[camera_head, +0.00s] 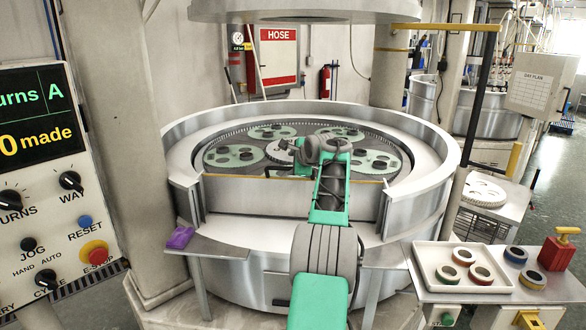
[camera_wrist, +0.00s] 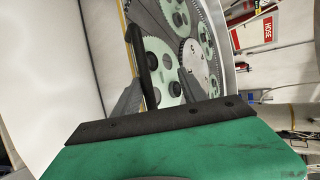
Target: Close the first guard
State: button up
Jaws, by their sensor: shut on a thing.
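The first guard (camera_head: 250,200) is a pale metal panel with a yellow top edge, in the front gap of the round lapping machine (camera_head: 440,165). Narrow gaps show between the panel and the wall ends. My gripper (camera_head: 278,173) is at the panel's top edge and is shut on the guard. In the wrist view, the guard's pale face (camera_wrist: 85,60) fills the left side, and a dark bar stands at the jaws of my gripper (camera_wrist: 142,92). The exact grip is partly hidden by the gripper body. Green toothed carriers (camera_head: 235,156) lie inside the machine.
A control panel (camera_head: 45,185) stands at the left. A purple cloth (camera_head: 180,237) lies on the left ledge. At the right, a white tray (camera_head: 425,268) holds rings beside a red stamp-like block (camera_head: 557,252). A pillar (camera_head: 110,130) stands left of the machine.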

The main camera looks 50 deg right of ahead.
jog(key=shift+o, duration=0.8)
jog(key=shift+r, duration=0.5)
jog(key=shift+f, duration=0.15)
jog(key=shift+s, duration=0.2)
jog(key=b+v, duration=0.3)
jog(key=v, duration=0.4)
jog(key=shift+a, duration=0.2)
jog(key=shift+s+f, duration=0.1)
jog(key=shift+f, duration=0.05)
